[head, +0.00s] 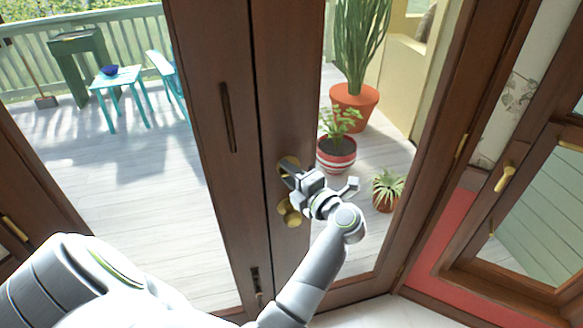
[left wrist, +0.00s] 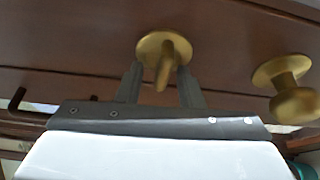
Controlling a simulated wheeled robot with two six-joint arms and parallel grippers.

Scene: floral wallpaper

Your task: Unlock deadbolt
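The brass deadbolt (head: 283,164) is on the dark wooden door, with its round plate partly hidden by my gripper in the head view. In the left wrist view, its thumb turn (left wrist: 165,70) sticks out from the round plate (left wrist: 152,46). My left gripper (head: 291,171) is at the deadbolt. Its fingers are apart, one on each side of the thumb turn, with visible gaps to it. A round brass knob (head: 289,212) sits just below the deadbolt, and it shows at the right in the left wrist view (left wrist: 291,95). My right gripper is not in view.
The door stands beside another wooden frame with glass panes. Through the glass are a deck, a turquoise table (head: 117,78), and potted plants, one in a striped pot (head: 336,158). Another door with a brass handle (head: 504,177) is at the right.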

